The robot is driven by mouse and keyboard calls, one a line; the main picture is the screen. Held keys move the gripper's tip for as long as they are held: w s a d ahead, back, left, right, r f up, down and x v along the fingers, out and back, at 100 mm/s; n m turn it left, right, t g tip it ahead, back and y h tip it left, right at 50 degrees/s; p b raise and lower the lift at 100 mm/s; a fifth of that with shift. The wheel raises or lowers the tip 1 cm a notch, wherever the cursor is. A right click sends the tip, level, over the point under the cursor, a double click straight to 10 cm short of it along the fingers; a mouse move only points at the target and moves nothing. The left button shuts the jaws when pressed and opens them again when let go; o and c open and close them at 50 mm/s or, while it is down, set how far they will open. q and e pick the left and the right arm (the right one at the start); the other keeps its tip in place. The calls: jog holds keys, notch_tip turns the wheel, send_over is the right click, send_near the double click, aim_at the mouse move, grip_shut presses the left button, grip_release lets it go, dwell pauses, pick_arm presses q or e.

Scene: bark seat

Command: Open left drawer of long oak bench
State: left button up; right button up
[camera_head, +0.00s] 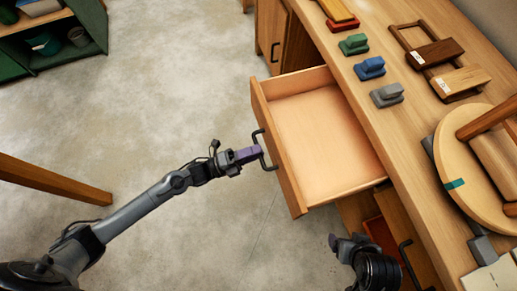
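The long oak bench (410,120) runs down the right side of the head view. One of its drawers (315,135) is pulled well out to the left and looks empty inside. My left gripper (257,153) is at the black bar handle (259,136) on this drawer's front. Its purple fingers look closed around the handle. My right gripper (335,242) is low in the view, beside the bench front and below the open drawer. Its fingertips are too small and dark to tell whether they are open.
On the bench top are green (354,44), blue (370,68) and grey (387,94) blocks, wooden planes (435,52) and a round stool seat (465,175). Another black handle (408,262) is near my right arm. A wooden beam (55,180) is at left. The concrete floor (150,110) is clear.

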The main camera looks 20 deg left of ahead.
pick_arm(q)
jog(key=p+v, duration=0.1)
jog(key=v, duration=0.8)
jog(key=shift+s, duration=0.1)
